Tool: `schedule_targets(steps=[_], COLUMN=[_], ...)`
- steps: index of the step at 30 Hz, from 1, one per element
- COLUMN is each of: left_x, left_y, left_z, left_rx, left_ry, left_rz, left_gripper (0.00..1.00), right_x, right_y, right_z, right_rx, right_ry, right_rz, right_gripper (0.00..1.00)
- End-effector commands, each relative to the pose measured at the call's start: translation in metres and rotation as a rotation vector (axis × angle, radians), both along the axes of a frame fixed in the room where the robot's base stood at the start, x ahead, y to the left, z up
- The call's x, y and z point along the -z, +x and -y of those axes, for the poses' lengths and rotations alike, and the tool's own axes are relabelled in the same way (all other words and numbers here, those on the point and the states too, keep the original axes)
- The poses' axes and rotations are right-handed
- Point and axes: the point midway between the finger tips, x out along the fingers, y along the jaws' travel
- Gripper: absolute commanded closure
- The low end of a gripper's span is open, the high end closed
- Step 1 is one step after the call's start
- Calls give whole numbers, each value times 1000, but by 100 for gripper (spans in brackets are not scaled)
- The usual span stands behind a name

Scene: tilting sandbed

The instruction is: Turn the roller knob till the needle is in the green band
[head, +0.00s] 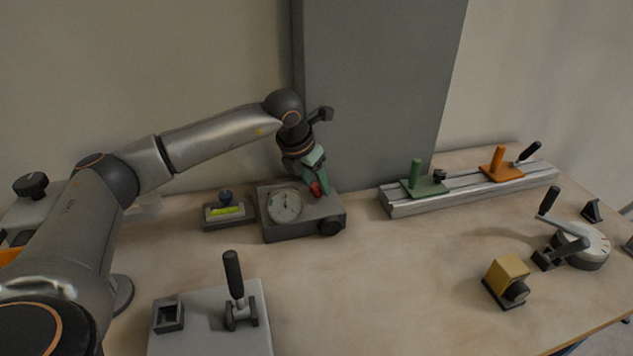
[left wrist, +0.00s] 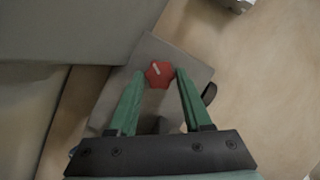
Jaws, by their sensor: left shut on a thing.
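A grey box (head: 290,231) stands in the middle of the bench and carries a round dial gauge (head: 284,206). The needle and any green band are too small to read. A red knob (head: 317,190) sits on the box top, right of the dial. My left gripper (head: 319,183) reaches down from above and is shut on it. In the left wrist view the red knob (left wrist: 158,74), with a white mark, lies between the two green fingertips (left wrist: 161,78). A black round knob (head: 331,227) is on the box's front right corner, apart from the gripper. My right gripper is not in view.
A grey plate with an upright black lever (head: 234,275) is in front. A metal rail (head: 405,207) with green and orange carriages is at the right. The bench between is clear.

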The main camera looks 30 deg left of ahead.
Motion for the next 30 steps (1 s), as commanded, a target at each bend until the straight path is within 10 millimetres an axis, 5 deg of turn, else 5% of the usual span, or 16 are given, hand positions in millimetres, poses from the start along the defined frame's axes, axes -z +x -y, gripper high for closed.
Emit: schedule_targets(steps=[18,30], left_x=[-2,-1], left_y=[2,3], left_z=[-5,-6], left_rx=[551,748], left_ry=[-3,0], left_rz=[-1,-1], left_gripper=[100,100], right_x=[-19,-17], right_y=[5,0], right_z=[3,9], right_rx=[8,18], right_ry=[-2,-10], right_rz=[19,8], right_gripper=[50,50])
